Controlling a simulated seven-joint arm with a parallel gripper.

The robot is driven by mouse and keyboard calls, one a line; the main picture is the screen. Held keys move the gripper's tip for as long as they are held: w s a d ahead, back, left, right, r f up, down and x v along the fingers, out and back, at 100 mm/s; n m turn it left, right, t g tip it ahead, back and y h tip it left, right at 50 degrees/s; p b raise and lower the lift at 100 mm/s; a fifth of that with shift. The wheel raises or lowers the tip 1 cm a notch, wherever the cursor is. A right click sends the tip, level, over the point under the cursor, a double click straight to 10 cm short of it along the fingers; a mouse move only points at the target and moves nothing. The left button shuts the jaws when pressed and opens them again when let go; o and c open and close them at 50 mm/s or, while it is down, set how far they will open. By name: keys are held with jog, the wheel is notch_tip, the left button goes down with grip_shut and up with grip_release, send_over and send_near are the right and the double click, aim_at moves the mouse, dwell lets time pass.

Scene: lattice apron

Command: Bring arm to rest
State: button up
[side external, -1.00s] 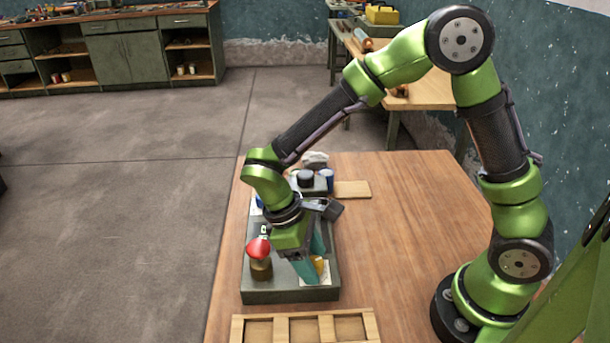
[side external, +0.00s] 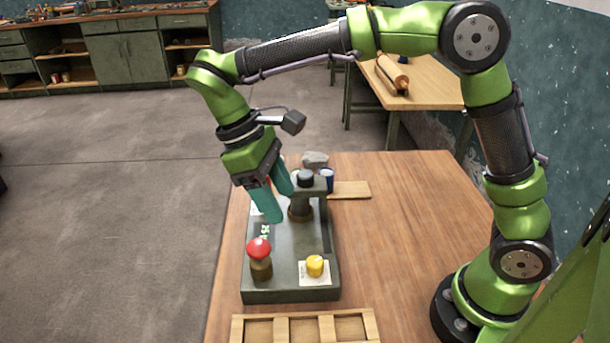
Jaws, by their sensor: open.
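My gripper (side external: 277,204) has two teal fingers and is open and empty. It hangs tilted above the left middle part of a dark grey panel box (side external: 290,296) on the wooden table. A red mushroom-shaped button (side external: 259,249) stands at the box's front left. A yellow knob (side external: 315,266) sits on a white square plate (side external: 316,280) at the front right. A dark post with a black cap (side external: 305,178) stands towards the back of the box, just right of my fingers. Part of the box's back left is hidden behind my gripper.
A wooden divided tray (side external: 305,316) lies at the table's front edge. A blue cup-like thing (side external: 327,180), a grey lump (side external: 315,159) and a flat wooden board (side external: 350,190) are at the back. The wooden table's (side external: 400,240) middle and right are clear up to my base.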

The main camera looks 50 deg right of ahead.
jog(key=shift+w+a+r, duration=0.1)
jog(key=shift+w+r, duration=0.15)
jog(key=shift+r, duration=0.45)
jog(key=s+d+r+m+t+y, duration=0.2)
jog(key=s+d+m+t+y, duration=0.2)
jog(key=s+d+m+t, duration=0.6)
jog(key=d+t, duration=0.1)
jog(key=d, duration=0.3)
jog(key=shift+s+r, duration=0.25)
jog(key=shift+r, duration=0.05)
